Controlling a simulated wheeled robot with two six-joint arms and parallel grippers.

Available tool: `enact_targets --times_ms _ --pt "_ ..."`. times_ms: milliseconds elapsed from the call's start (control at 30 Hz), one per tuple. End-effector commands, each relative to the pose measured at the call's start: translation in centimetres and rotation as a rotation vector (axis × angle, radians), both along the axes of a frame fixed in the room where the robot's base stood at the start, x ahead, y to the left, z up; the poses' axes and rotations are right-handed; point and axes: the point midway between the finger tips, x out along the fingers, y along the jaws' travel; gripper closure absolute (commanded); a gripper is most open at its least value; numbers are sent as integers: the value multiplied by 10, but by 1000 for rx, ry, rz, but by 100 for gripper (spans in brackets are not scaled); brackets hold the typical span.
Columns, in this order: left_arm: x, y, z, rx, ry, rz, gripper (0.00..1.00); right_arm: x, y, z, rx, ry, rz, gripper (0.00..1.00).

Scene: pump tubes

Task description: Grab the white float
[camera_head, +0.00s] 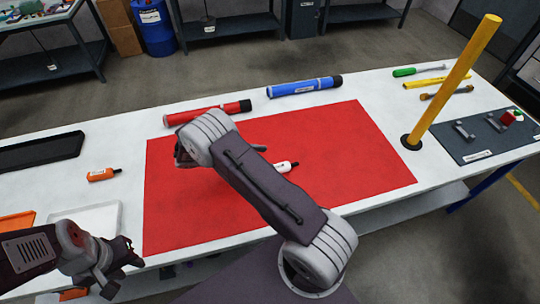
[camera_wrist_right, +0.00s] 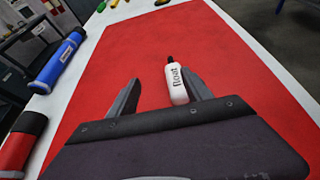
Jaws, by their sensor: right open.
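The white float (camera_wrist_right: 177,84), a small white bottle with a dark tip and the word "float", lies on the red mat. It also shows in the head view (camera_head: 285,167), just right of my right forearm, which partly hides it. My right gripper (camera_wrist_right: 160,77) is open and empty, low over the mat. The float appears in the gap between its fingers, closer to the right finger; I cannot tell whether they touch. In the head view my right gripper (camera_head: 183,156) is mostly hidden by its own arm. My left gripper (camera_head: 124,270) is open and empty at the table's front left.
A red tube (camera_head: 207,113) and a blue tube (camera_head: 304,87) lie along the mat's back edge. A yellow post (camera_head: 450,85) stands right of the red mat (camera_head: 360,140). An orange bottle (camera_head: 103,174), a white tray (camera_head: 88,220) and a black tray (camera_head: 40,152) are on the left.

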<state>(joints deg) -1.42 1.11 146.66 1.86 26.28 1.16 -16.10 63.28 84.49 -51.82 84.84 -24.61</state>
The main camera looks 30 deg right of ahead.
Motion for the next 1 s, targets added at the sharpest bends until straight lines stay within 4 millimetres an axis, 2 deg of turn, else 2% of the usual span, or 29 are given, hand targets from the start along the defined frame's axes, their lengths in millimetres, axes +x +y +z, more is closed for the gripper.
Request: enact_targets --times_ms 100,233,333,533,667,900,1000 --pt "0 0 -2 0 0 0 64 -8 4 -16 -12 44 18 42" --pt "0 0 -2 0 0 0 64 -8 7 -18 -13 49 27 42" --pt "0 0 -1 0 0 0 64 -10 2 -19 -13 49 26 42" --pt "0 0 5 0 0 0 64 -18 -25 -30 -12 50 23 42" --pt "0 0 6 0 0 0 64 -19 -30 -32 -13 49 25 42" --pt "0 0 15 0 0 0 64 -34 -66 -46 -11 50 23 42" --pt "0 0 16 0 0 0 64 -35 -73 -50 -12 49 24 42"
